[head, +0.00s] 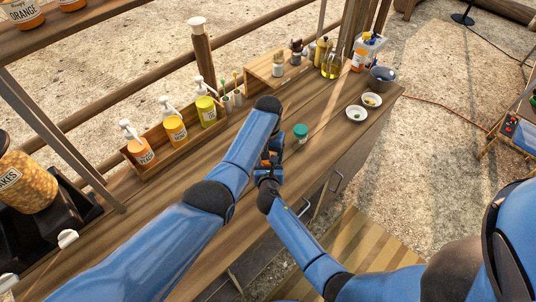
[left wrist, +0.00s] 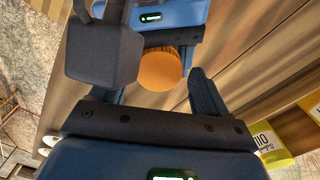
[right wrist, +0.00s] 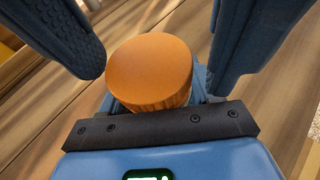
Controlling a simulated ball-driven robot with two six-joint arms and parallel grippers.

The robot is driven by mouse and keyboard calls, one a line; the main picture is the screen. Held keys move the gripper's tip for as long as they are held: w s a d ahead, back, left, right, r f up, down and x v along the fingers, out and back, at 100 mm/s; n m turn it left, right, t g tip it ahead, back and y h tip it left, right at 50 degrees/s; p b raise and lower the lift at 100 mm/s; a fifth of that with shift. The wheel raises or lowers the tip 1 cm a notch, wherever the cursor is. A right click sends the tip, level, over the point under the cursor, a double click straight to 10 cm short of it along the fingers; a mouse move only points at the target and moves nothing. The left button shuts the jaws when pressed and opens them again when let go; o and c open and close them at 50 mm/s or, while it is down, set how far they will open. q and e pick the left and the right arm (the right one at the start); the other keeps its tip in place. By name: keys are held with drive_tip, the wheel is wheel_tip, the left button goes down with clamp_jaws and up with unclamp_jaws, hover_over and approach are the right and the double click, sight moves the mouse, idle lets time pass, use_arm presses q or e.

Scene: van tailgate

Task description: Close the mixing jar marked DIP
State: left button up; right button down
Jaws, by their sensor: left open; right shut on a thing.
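An orange round-topped piece (head: 265,156), which looks like the mixing jar's lid or top, sits between my two grippers just above the counter. It also shows in the left wrist view (left wrist: 160,69) and the right wrist view (right wrist: 150,68). No DIP marking is readable on it. My right gripper (right wrist: 160,100) is shut on this orange-topped jar, low on its side. My left gripper (left wrist: 155,95) is open, its fingers spread on either side of the orange top with gaps. In the head view the arms hide most of the jar.
A teal-lidded jar (head: 300,131) stands just right of the grippers. Pump bottles (head: 175,125) stand in a rack at the back left. White bowls (head: 357,112) and a grey pot (head: 382,77) stand at the right end.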

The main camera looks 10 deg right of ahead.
use_arm(q)
drive_tip(key=shift+r, duration=2.15)
use_arm(e)
drive_tip(key=shift+f, duration=0.1)
use_arm(q)
drive_tip(key=o, duration=0.4)
wheel_tip(320, 180, up, 12)
use_arm(e)
drive_tip(key=shift+c, duration=0.8)
unclamp_jaws()
drive_tip(key=shift+s, duration=0.1)
